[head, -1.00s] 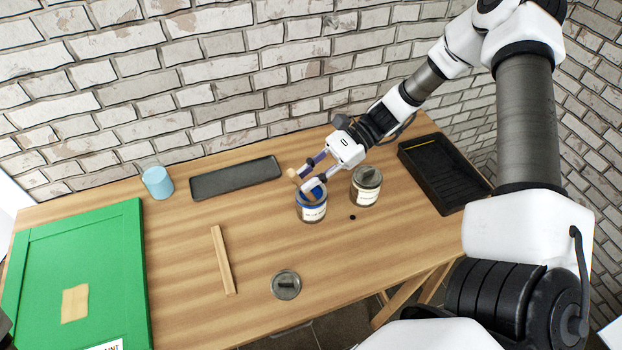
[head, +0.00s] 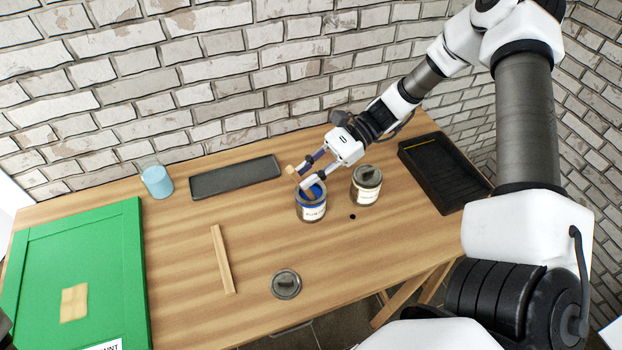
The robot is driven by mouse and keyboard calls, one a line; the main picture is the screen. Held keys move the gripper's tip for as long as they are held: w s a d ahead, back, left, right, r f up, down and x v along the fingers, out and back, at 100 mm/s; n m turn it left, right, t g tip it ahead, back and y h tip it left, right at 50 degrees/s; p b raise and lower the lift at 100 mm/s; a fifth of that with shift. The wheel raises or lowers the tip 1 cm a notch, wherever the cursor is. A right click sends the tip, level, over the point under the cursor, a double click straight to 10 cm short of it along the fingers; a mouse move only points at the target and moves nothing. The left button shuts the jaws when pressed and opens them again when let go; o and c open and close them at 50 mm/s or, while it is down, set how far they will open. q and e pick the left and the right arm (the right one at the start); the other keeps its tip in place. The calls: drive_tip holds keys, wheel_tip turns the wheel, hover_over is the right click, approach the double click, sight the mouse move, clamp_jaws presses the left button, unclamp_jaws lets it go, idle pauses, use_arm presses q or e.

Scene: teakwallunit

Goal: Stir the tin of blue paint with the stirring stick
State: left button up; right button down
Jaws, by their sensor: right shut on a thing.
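The open tin of blue paint (head: 312,213) stands upright on the wooden table, with a pale label and blue paint at its mouth. My right gripper (head: 307,174) is above the tin, shut on the wooden stirring stick (head: 290,170). The stick is tilted. Its top end pokes out to the left of the fingers, and its lower part reaches into the tin's mouth. The stick's tip is hidden in the tin. My left gripper is not in view.
A second tin (head: 366,187) with a grey top stands close on the right. A round lid (head: 286,284) and a wooden strip (head: 222,259) lie in front. A dark tray (head: 236,178), a blue cup (head: 157,182), a black paint tray (head: 445,172) and a green panel (head: 110,260) surround them.

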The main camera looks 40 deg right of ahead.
drive_tip(key=shift+s+a+r+p, duration=0.1)
drive_tip(key=shift+a+r+p, duration=0.25)
drive_tip(key=shift+r+p, duration=0.45)
drive_tip(key=shift+s+a+r+p, duration=0.1)
drive_tip(key=shift+a+r+p, duration=0.35)
drive_tip(key=shift+r, duration=0.6)
drive_tip(key=shift+s+a+r+p, duration=0.1)
drive_tip(key=shift+a+r+p, duration=0.15)
drive_tip(key=shift+r+p, duration=0.6)
drive_tip(key=shift+s+a+r+p, duration=0.1)
drive_tip(key=shift+a+r+p, duration=0.15)
drive_tip(key=shift+r, duration=0.25)
drive_tip(key=shift+s+a+r+p, duration=0.15)
drive_tip(key=shift+a+r, duration=0.1)
drive_tip(key=shift+r, duration=0.25)
drive_tip(key=shift+w, duration=0.1)
wheel_tip(320, 180, up, 5)
drive_tip(key=p, duration=0.4)
drive_tip(key=shift+r+p, duration=0.1)
drive_tip(key=shift+p, duration=0.2)
